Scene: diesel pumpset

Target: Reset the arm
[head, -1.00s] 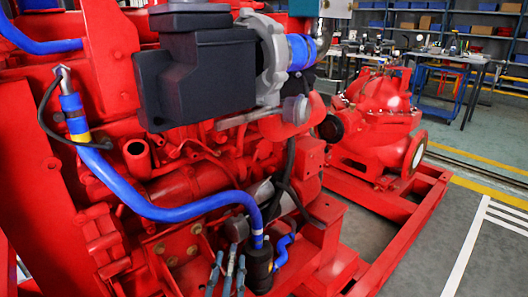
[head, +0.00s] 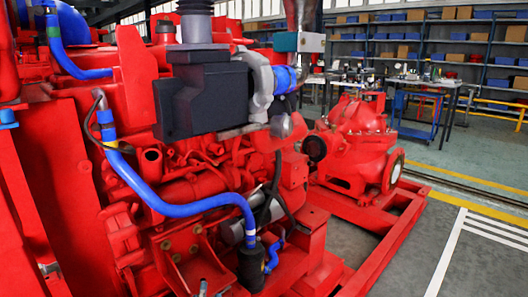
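No arm or gripper of mine can be clearly made out in the head view. A small grey tip (head: 203,288) shows at the bottom edge, in front of the red engine; I cannot tell what it belongs to. The red diesel engine (head: 190,190) fills the left and middle. A dark grey box-shaped housing (head: 205,100) sits on its upper part. A blue hose (head: 170,208) curves across its side down to a black cylinder (head: 252,266).
A red pump (head: 350,145) stands behind on a red base frame (head: 375,262). Grey floor (head: 480,265) with white and yellow lines lies open at the right. A workbench (head: 420,85) and shelves with boxes (head: 400,30) stand at the back.

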